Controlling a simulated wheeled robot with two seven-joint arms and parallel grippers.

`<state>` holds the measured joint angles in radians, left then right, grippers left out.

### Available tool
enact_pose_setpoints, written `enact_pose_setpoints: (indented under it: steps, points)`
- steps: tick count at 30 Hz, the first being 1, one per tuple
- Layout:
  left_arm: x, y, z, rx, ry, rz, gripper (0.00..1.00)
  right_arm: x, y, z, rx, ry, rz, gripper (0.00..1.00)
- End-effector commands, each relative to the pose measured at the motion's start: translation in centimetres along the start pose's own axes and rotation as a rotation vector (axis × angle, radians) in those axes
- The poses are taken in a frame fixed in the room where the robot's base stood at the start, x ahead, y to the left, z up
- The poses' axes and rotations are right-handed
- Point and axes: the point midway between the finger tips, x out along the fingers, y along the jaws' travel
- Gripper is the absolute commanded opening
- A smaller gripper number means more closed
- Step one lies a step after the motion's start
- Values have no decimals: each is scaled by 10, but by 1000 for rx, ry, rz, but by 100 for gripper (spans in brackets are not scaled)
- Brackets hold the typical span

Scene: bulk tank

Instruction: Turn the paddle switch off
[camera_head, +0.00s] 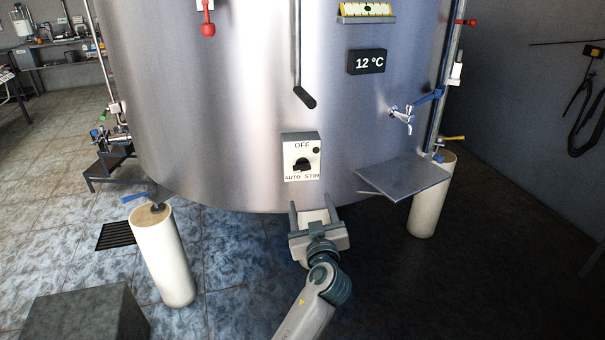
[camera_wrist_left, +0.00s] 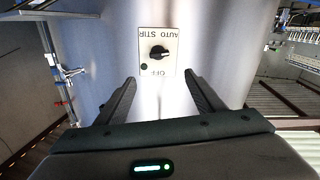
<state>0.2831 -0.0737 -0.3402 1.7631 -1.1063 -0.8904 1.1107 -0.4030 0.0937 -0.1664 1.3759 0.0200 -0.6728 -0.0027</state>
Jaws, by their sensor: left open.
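The paddle switch (camera_head: 301,165) is a black rotary knob on a pale plate (camera_head: 312,140) on the front of the steel tank. The plate reads OFF at the top and AUTO and STIR at the bottom. The knob seems to point down-left, toward AUTO. In the left wrist view the switch (camera_wrist_left: 158,52) shows upside down, ahead of the fingers and roughly centred between them. My left gripper (camera_head: 313,208) is open and empty, just below the plate and apart from it; its fingers also show in the wrist view (camera_wrist_left: 161,84). My right gripper is out of view.
The steel tank (camera_head: 230,90) fills the middle. A grey shelf (camera_head: 405,182) juts out at the right below a tap (camera_head: 402,115). A black-tipped lever (camera_head: 304,97) hangs above the plate. White legs (camera_head: 162,255) stand below, and a grey block (camera_head: 85,315) sits lower left.

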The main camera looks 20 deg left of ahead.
Motion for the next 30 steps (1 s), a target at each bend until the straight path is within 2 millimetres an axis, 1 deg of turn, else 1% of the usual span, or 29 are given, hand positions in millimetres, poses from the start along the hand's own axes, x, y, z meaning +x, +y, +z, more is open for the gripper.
enact_pose_setpoints:
  steps: [8,14,20,24,30]
  points:
    - [2,0,1,3,-1,1,62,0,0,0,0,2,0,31]
    - [15,0,0,6,-1,1,62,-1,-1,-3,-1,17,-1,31]
    - [43,0,-1,6,-1,2,62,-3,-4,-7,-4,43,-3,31]
    - [67,0,0,8,-2,1,62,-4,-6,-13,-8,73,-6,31]
    - [102,0,0,6,-1,2,62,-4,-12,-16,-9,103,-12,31]
